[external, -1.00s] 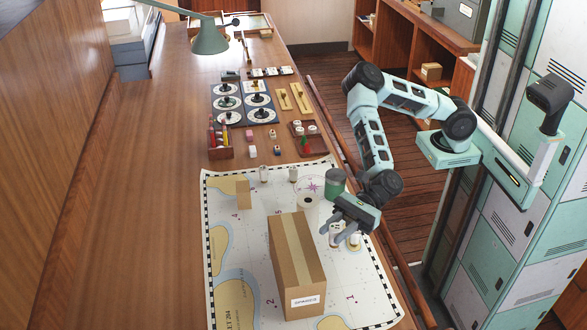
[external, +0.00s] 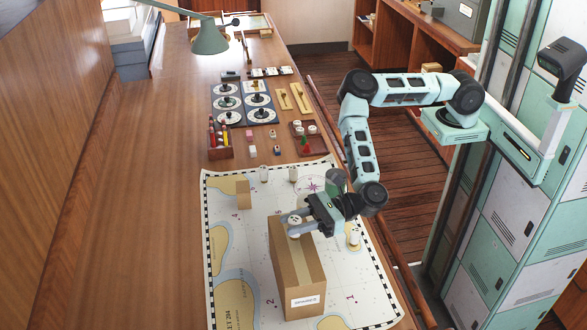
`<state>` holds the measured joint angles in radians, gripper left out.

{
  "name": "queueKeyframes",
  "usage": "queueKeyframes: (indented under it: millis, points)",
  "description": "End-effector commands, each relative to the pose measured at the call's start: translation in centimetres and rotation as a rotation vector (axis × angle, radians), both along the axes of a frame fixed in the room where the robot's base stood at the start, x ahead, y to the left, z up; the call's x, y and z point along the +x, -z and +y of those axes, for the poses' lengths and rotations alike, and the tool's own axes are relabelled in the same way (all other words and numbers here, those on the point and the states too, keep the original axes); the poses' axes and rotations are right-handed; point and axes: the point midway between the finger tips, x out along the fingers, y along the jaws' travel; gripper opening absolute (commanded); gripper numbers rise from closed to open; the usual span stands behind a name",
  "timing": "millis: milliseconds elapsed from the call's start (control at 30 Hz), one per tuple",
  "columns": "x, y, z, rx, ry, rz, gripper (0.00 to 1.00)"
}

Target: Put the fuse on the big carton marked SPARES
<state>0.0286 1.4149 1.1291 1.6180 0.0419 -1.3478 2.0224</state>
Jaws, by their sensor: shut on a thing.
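The big carton marked SPARES (external: 305,275) stands on the chart, brown with a paler tape strip along its top and a white label on its near end. My gripper (external: 295,224) is shut on a white fuse (external: 294,231) over the far end of the carton's top. I cannot tell whether the fuse touches the carton. The gripper and wrist hide part of the carton's far end. Another white fuse-like piece with a gold base (external: 353,238) stands on the chart to the right of the carton.
A small carton (external: 242,194) and two small white pieces, one here (external: 264,174), stand on the far part of the chart (external: 225,220). A green cylinder (external: 336,180) stands behind my wrist. The desk left of the chart is clear.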

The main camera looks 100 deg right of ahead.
Motion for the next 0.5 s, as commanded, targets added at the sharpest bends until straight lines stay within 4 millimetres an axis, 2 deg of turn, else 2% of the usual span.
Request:
queueKeyframes:
  millis: [233, 500]
  points:
    - [0.0, 3.0, 0.0, -0.001, 0.000, 0.001, 0.06]
    - [0.0, 3.2, 0.0, 0.000, -0.001, -0.001, 0.06]
